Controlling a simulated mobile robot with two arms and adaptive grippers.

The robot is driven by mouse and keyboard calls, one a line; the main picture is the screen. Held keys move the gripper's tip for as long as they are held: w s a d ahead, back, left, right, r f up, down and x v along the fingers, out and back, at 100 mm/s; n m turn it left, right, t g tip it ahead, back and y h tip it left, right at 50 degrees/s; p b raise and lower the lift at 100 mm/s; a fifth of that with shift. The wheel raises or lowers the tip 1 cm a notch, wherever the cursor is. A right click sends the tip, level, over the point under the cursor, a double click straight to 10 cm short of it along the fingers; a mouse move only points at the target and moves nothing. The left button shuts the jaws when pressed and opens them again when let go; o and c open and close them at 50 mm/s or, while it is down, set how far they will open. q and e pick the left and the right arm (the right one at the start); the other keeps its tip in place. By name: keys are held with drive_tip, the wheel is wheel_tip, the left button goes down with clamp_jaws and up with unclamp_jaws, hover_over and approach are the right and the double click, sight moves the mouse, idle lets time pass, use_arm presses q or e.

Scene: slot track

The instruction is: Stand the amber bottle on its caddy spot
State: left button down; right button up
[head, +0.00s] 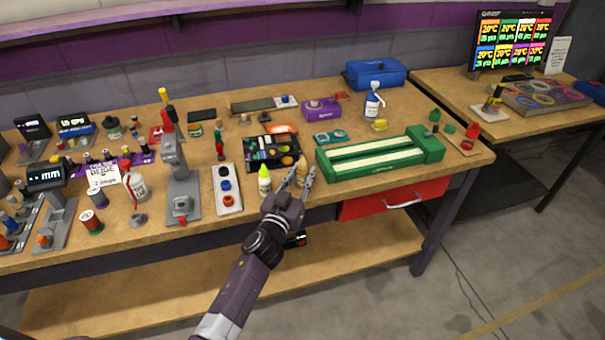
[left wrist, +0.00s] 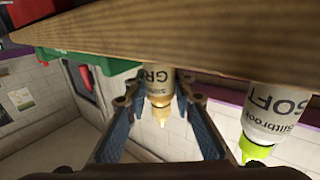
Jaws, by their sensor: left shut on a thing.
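The amber bottle (head: 302,168) is between the fingers of my left gripper (head: 298,179) at the front edge of the bench in the head view. My right gripper is not in view.
A white bottle with a yellow-green cap (head: 265,182) stands close left of my left gripper. A black tray of colours (head: 262,144) lies behind. A green slotted track (head: 372,158) lies to the right. A red drawer (head: 385,198) sits below the bench top.

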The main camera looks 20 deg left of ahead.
use_arm(q)
drive_tip(key=c, duration=1.6)
unclamp_jaws()
